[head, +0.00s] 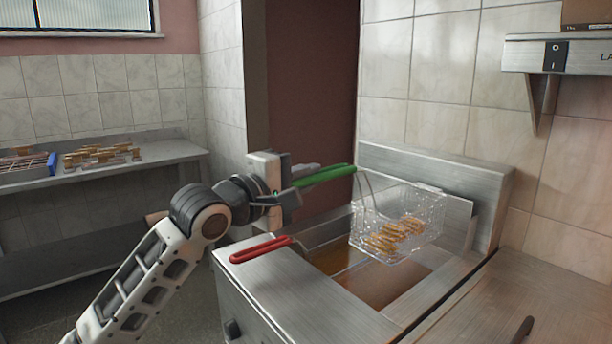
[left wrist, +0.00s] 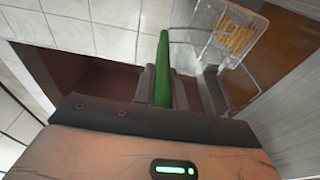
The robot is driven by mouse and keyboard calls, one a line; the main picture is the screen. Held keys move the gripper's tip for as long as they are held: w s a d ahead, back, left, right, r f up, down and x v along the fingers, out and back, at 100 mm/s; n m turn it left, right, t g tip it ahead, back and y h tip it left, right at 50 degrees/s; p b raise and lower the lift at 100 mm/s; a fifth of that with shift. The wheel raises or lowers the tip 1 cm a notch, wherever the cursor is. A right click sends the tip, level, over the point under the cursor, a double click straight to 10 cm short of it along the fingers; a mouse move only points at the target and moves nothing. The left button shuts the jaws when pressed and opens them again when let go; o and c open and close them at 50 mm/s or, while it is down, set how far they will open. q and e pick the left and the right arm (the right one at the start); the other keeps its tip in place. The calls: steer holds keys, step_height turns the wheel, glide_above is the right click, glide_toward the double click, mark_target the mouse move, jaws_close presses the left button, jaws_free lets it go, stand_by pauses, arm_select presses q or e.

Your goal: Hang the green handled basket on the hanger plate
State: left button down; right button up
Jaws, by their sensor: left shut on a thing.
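My left gripper (head: 287,191) is shut on the green handle (head: 326,176) of a wire basket (head: 399,219). In the left wrist view the green handle (left wrist: 163,70) stands between the fingers, with the basket (left wrist: 222,34) beyond it. The basket holds several golden fried pieces (head: 395,235). It hangs in the air above the fryer's oil well, near the back. The hanger plate (head: 457,217) is a metal plate at the rear of the fryer, behind and right of the basket; the basket partly hides it. I cannot tell whether they touch. My right gripper is not in view.
The fryer (head: 300,290) has an open oil well (head: 380,290). A red handle (head: 260,249) lies over its left front edge. A hood or shelf (head: 575,55) juts from the right wall. A side table (head: 180,152) with food stands at the left.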

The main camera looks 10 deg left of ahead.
arm_select(q)
steer(key=shift+f, duration=0.2)
steer(key=c, duration=1.4)
jaws_free()
steer(key=shift+o, duration=0.2)
steer(key=b+v, duration=0.3)
steer(key=v, duration=1.3)
step_height(320, 180, down, 26)
steer(key=s+d+m+g+y, duration=0.1)
steer(key=d+m+g+y, duration=0.1)
steer(key=m+y, duration=0.3)
steer(key=s+d+f+m+g, duration=0.1)
steer(key=s+d+f+m, duration=0.1)
steer(key=s+f+m, duration=0.2)
steer(key=s+d+f+m+g, duration=0.2)
steer(key=s+f+m, duration=0.3)
steer(key=s+f, duration=0.4)
step_height(320, 180, down, 4)
steer(key=shift+s+d+r+p, duration=0.2)
steer(key=shift+s+d+p, duration=0.2)
steer(key=shift+d, duration=0.45)
